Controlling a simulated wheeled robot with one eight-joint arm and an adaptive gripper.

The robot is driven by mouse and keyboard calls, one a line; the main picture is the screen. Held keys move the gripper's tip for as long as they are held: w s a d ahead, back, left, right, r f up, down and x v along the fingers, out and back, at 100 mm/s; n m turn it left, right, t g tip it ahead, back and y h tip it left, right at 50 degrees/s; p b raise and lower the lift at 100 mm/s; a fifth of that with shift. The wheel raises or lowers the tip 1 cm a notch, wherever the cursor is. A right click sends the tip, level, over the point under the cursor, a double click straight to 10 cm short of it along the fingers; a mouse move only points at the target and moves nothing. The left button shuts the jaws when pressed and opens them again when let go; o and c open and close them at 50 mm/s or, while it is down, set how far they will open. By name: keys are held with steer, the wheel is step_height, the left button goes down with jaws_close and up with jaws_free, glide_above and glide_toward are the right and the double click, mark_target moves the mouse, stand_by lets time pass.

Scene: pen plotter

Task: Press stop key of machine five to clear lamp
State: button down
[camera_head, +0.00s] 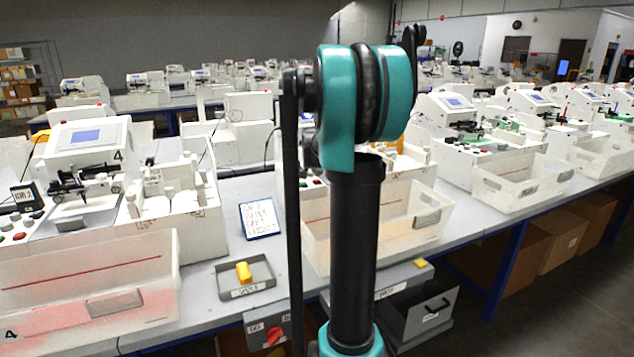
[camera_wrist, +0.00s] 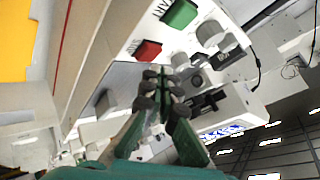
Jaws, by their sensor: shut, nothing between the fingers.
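In the wrist view, my gripper (camera_wrist: 163,75) is shut with nothing between its fingers. Its tips are close to the control panel of a white machine (camera_wrist: 240,95). The panel bears a red key (camera_wrist: 147,50), a green key (camera_wrist: 180,13) with part of the word START beside it, and dark and grey knobs. The tips appear just below the red key in the picture; I cannot tell whether they touch anything. The red key's label is only partly readable. In the head view, my arm hides the gripper and much of the machine behind it. No lamp is clearly visible.
Machine four (camera_head: 88,140) stands at left with a clear bin (camera_head: 90,285) in front. Another clear bin (camera_head: 420,232) stands behind my arm. A grey tray (camera_head: 262,284) holds a yellow object (camera_head: 243,272). A note sign (camera_head: 259,218) stands on the bench.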

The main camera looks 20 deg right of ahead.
steer(key=shift+f, duration=0.15)
steer(key=shift+f, duration=0.2)
steer(key=shift+f, duration=0.45)
stand_by(0.6)
steer(key=shift+r, duration=0.85)
steer(key=shift+r, duration=2.5)
